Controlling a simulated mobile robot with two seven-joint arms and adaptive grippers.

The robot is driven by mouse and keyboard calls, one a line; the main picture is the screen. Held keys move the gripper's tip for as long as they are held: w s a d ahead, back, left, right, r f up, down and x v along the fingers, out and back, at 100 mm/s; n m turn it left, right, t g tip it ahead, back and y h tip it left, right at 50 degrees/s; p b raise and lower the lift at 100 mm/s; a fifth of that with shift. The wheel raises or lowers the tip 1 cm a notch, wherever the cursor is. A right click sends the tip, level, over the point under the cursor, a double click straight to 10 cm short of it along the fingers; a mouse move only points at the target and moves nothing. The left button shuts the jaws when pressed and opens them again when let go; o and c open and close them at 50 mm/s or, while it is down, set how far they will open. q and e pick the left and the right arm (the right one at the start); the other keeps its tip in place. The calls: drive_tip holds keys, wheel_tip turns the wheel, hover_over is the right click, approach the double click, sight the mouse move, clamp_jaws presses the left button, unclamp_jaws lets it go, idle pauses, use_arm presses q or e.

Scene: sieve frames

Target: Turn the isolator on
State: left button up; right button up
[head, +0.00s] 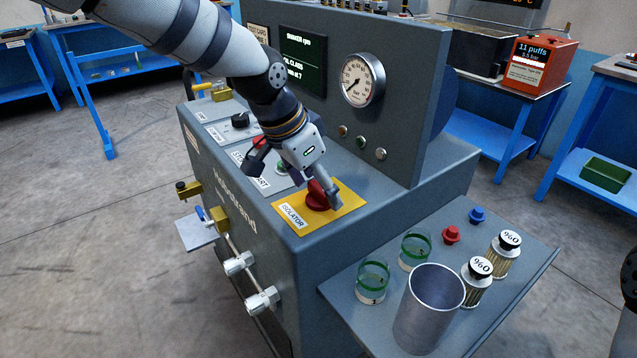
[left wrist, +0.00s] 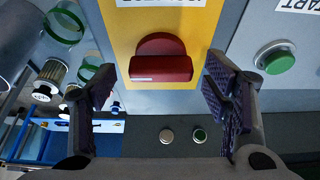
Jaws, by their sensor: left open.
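The isolator (head: 319,196) is a red rotary handle on a yellow plate (head: 346,204) marked ISOLATOR, on the machine's sloping panel. In the left wrist view the red handle (left wrist: 160,62) lies with its bar across the picture. My left gripper (head: 322,198) is over the yellow plate and hides part of the handle. In the left wrist view its two fingers (left wrist: 160,97) are apart, one on each side of the handle, with gaps between them and it. My right gripper is not in view.
A green START button (left wrist: 274,58) is close beside the isolator. The gauge panel (head: 362,80) rises behind it. A side shelf (head: 340,290) in front holds a metal cup (head: 428,310), green-rimmed glasses (head: 373,282), labelled cylinders (head: 477,280) and red and blue knobs (head: 451,235).

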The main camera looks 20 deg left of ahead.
use_arm(q)
drive_tip(key=shift+w, duration=0.1)
drive_tip(key=c, duration=1.2)
drive_tip(key=shift+o, duration=0.2)
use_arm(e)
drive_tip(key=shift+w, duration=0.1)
